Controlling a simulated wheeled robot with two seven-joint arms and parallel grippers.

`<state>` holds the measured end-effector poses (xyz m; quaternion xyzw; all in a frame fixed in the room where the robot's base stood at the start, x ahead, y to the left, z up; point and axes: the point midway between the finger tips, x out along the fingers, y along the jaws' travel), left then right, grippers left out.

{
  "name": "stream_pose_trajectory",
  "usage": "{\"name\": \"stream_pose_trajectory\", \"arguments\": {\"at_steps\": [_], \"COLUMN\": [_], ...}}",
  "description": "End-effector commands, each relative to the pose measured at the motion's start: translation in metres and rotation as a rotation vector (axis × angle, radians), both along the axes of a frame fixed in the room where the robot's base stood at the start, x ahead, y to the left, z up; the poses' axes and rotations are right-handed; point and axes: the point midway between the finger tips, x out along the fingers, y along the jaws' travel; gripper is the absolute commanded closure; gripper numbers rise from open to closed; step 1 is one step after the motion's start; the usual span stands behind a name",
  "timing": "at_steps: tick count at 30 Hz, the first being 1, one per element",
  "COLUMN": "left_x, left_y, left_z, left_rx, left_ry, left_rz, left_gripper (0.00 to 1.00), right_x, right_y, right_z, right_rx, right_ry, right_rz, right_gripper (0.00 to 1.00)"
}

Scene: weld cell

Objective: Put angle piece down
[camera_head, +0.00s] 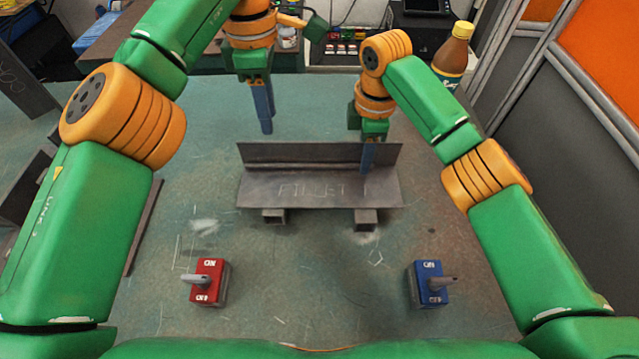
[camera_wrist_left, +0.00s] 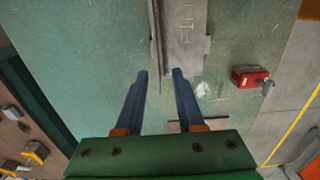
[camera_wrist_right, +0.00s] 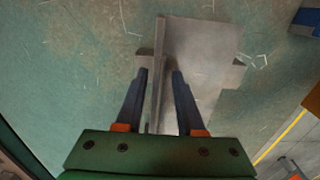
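The angle piece (camera_head: 290,190) is dark steel, with a flat plate chalked with lettering and an upright flange along its back edge. It lies level across two small support blocks (camera_head: 275,216) (camera_head: 366,219). It also shows in the left wrist view (camera_wrist_left: 184,45) and the right wrist view (camera_wrist_right: 205,50). My right gripper (camera_head: 367,168) is at the piece's right part. In the right wrist view its open fingers (camera_wrist_right: 160,72) stand on either side of the flange, with gaps showing. My left gripper (camera_head: 267,130) is open and empty, behind and apart from the piece's left part.
A red ON/OFF switch block (camera_head: 208,282) and a blue one (camera_head: 430,284) stand on the green table in front, left and right. A brown bottle (camera_head: 454,55) stands at the back right. Dark steel parts (camera_head: 22,190) lie at the left edge. The front middle is clear.

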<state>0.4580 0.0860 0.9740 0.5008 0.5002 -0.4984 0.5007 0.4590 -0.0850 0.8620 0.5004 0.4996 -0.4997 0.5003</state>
Motion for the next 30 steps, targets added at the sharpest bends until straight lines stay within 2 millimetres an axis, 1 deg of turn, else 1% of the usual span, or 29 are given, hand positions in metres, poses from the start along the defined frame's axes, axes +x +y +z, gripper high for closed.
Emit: {"name": "stream_pose_trajectory", "arguments": {"at_steps": [1, 5, 8, 11, 15, 18, 21, 24, 30], "left_x": [0.0, -0.001, -0.001, -0.001, -0.001, -0.001, -0.001, -0.001, -0.001], "left_y": [-0.001, 0.0, 0.0, 0.0, 0.0, 0.0, 0.0, 0.0, 0.0], "left_z": [0.005, 0.013, 0.014, 0.014, 0.014, 0.014, 0.014, 0.014, 0.014], "left_rx": [0.0, -0.001, -0.001, -0.001, -0.001, -0.001, -0.001, -0.001, 0.0], "left_ry": [-0.001, -0.002, -0.001, -0.001, -0.001, -0.001, -0.001, -0.001, -0.001], "left_rz": [0.002, 0.001, 0.0, -0.001, 0.0, 0.0, 0.0, 0.0, 0.0], "left_gripper": [0.63, 0.63, 0.63, 0.63, 0.63, 0.63, 0.63, 0.63, 0.63], "right_x": [0.0, 0.0, 0.001, 0.001, 0.0, 0.0, -0.001, -0.001, -0.001], "right_y": [0.0, 0.0, 0.0, 0.0, 0.0, 0.0, 0.0, 0.0, -0.001], "right_z": [0.0, 0.0, 0.011, 0.036, 0.08, 0.103, 0.113, 0.119, 0.12], "right_rx": [0.0, 0.0, 0.002, 0.002, 0.001, -0.001, 0.0, 0.0, 0.0], "right_ry": [0.0, 0.0, -0.004, -0.005, -0.005, -0.003, -0.001, -0.001, -0.001], "right_rz": [0.0, 0.0, 0.0, -0.001, -0.001, -0.003, -0.001, 0.0, 0.001], "right_gripper": [0.63, 0.63, 0.63, 0.63, 0.63, 0.63, 0.63, 0.63, 0.63]}}
